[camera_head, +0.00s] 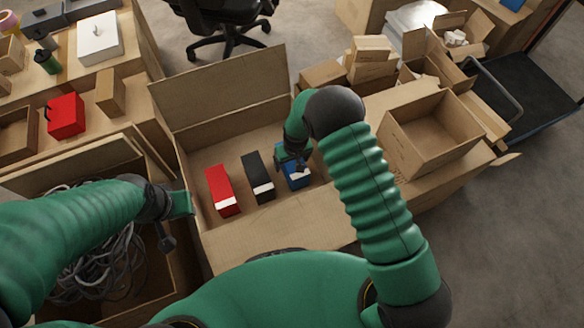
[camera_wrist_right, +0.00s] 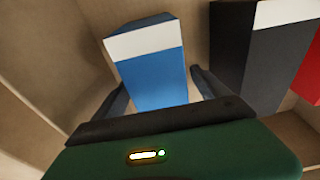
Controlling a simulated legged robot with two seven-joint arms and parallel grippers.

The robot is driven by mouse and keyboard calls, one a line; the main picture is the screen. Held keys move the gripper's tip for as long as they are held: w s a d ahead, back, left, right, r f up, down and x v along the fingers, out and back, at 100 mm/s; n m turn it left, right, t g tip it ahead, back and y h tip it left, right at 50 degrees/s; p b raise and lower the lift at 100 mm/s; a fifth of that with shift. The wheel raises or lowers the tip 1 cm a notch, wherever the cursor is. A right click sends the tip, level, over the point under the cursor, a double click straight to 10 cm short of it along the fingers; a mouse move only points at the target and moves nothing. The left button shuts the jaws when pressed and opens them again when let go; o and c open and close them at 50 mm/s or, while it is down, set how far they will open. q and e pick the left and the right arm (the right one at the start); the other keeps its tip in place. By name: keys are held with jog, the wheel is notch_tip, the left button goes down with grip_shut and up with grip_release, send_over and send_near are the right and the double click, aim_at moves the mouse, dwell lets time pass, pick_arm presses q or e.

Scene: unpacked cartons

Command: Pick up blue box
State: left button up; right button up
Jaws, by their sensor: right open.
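The blue box (camera_head: 297,176) with a white end stands in a large open carton (camera_head: 232,140), on the right of a row of three boxes. My right gripper (camera_head: 290,160) is over it and hides part of it. In the right wrist view the blue box (camera_wrist_right: 153,75) lies between the two spread fingers of my right gripper (camera_wrist_right: 160,90), with a finger on each side; I cannot tell whether they touch it. A black box (camera_head: 258,176) and a red box (camera_head: 222,188) stand to its left. My left gripper (camera_head: 176,215) is at the carton's left edge, its fingers unclear.
The black box (camera_wrist_right: 262,55) is close beside the right finger in the wrist view. The carton's raised flap (camera_head: 220,90) stands behind. A carton of cables (camera_head: 95,265) is at lower left. An empty open carton (camera_head: 430,135) is at right.

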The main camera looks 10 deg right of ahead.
jog(key=shift+w+f, duration=0.1)
jog(key=shift+f, duration=0.85)
jog(key=shift+r, duration=0.15)
jog(key=shift+c, duration=0.8)
grip_shut()
